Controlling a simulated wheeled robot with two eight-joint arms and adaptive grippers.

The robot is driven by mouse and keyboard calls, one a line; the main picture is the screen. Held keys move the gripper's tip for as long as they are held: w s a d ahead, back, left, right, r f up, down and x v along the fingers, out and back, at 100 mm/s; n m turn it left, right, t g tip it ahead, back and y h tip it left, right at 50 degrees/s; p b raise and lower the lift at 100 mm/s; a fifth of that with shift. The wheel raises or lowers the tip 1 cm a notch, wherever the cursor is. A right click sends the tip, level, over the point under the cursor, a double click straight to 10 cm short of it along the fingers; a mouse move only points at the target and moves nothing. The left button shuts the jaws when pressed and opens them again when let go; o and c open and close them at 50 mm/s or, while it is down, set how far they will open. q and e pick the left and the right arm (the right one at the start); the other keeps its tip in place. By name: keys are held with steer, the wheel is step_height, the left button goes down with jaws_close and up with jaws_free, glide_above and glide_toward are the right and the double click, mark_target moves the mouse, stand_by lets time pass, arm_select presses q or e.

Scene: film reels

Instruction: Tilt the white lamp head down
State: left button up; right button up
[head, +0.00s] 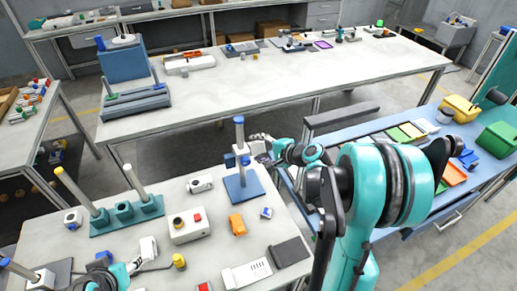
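A white box with a red button (189,225), a white device (200,184), an orange block (237,224) and a teal stand with posts (126,213) crowd the front table (215,263). A blue bench (355,131) with colored trays lies right.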

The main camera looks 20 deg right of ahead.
steer(key=v, duration=1.2)
stand_by(0.3)
steer(key=s+a+f+n+g+h, duration=0.3)
steer(key=s+a+n+g+h, duration=0.1)
steer(key=s+a+n, duration=1)
steer(key=shift+s+a+n+h, duration=0.15)
steer(key=shift+a+n+h, duration=0.25)
steer(key=shift+a+n, duration=0.5)
steer(key=shift+d+f, duration=0.1)
steer(key=shift+f, duration=0.05)
stand_by(1.5)
